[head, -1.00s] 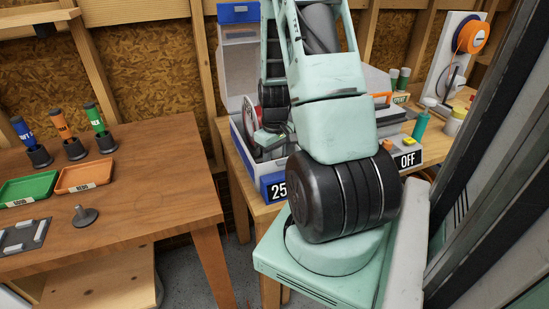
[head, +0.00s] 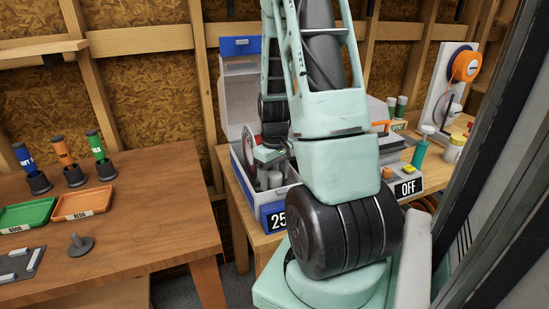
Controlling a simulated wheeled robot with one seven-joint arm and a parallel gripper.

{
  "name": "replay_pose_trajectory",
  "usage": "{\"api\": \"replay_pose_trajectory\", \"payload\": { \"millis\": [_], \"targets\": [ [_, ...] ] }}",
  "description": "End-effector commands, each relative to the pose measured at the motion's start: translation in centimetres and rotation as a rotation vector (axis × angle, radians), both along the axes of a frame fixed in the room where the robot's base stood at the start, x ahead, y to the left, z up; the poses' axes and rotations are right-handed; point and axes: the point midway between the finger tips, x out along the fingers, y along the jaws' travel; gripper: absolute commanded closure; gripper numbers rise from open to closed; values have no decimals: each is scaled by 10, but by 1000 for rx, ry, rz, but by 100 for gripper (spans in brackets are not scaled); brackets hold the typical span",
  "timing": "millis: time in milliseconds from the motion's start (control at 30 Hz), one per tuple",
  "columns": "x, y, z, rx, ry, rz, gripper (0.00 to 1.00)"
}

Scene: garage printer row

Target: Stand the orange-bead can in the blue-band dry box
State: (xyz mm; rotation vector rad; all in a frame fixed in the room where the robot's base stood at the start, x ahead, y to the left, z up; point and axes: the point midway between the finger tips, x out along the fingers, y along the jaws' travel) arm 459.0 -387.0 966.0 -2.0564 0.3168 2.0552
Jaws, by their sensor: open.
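The dry box with the blue band (head: 240,45) on its raised lid stands open on the far workbench, with a "25" label on its front. My gripper (head: 268,162) is over the box's open bay, partly hidden by my arm; its fingers are too small to make out clearly. Short grey cylinders (head: 275,179) show upright inside the box just below my wrist. I cannot tell whether one is the orange-bead can, as no orange beads show there. A red-rimmed spool (head: 250,145) stands in the box behind my wrist.
Right of my arm are an "OFF" label (head: 407,188), a teal bottle (head: 419,154), green-topped cans (head: 397,107) and an orange spool (head: 466,65) on a stand. The left table holds trays (head: 84,202) and several cups. A dark frame (head: 500,170) rises at right.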

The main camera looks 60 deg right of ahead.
Motion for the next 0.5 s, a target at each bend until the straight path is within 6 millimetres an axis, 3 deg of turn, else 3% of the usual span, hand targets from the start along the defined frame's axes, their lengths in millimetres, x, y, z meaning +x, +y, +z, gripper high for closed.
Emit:
{"api": "replay_pose_trajectory", "payload": {
  "millis": [200, 500],
  "targets": [
    [1, -1, 46, -5, -5, 0, 38],
    [0, 0, 78, -1, -1, 0, 38]
  ]
}}
